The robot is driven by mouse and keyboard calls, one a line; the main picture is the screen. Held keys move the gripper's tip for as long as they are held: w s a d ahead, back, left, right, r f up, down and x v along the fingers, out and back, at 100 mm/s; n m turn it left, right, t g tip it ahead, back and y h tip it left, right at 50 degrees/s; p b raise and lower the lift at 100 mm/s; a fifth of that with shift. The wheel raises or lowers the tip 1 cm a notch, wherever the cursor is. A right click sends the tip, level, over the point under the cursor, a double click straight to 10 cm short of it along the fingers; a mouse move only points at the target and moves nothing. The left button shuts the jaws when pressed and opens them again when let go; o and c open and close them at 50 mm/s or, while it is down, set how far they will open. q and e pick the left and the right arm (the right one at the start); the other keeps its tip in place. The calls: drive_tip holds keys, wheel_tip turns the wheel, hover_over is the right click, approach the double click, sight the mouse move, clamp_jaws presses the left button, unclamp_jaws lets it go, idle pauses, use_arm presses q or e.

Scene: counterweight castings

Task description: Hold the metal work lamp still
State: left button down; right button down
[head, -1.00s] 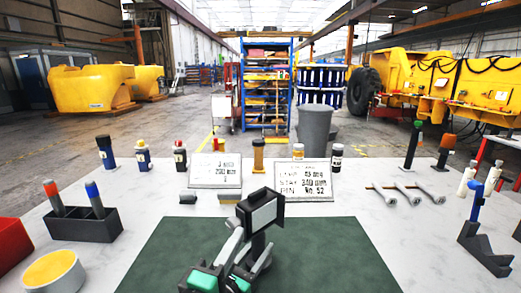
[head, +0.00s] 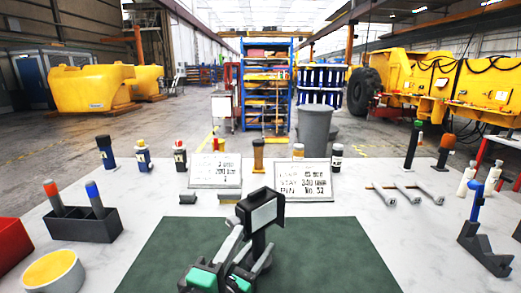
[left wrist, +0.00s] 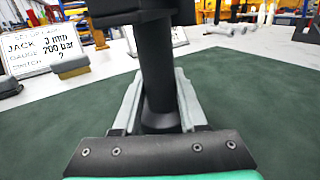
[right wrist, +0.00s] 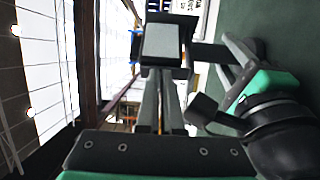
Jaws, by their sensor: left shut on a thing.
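The metal work lamp has a dark boxy head with a grey panel (head: 264,213) on a dark post, standing on the green mat (head: 330,250) in the head view. In the left wrist view, the fingers of my left gripper (left wrist: 158,105) are on either side of the dark post and shut on it, low down. In the right wrist view, the fingers of my right gripper (right wrist: 161,80) lie close together and point at the lamp head (right wrist: 163,43). Whether they touch or grip it is hidden. In the head view both grippers overlap in front of the lamp.
Two sign cards (head: 303,180) and several bottles (head: 180,156) stand behind the mat. A black holder (head: 85,225) and a yellow-topped bowl (head: 53,273) are left. Metal rods (head: 405,193) and a dark angled stand (head: 483,250) are right. The mat beside the lamp is clear.

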drive_tip(key=shift+s+d, duration=0.25)
drive_tip(key=shift+s, duration=0.05)
drive_tip(key=s+a, duration=0.4)
drive_tip(key=shift+a, duration=0.15)
drive_tip(key=shift+s, duration=0.1)
drive_tip(key=shift+w+d+f, duration=0.15)
drive_tip(key=shift+w+d, duration=1.95)
drive_tip(key=shift+d, duration=0.1)
drive_tip(key=shift+w+a, duration=0.45)
drive_tip(key=shift+r, duration=0.2)
idle(0.4)
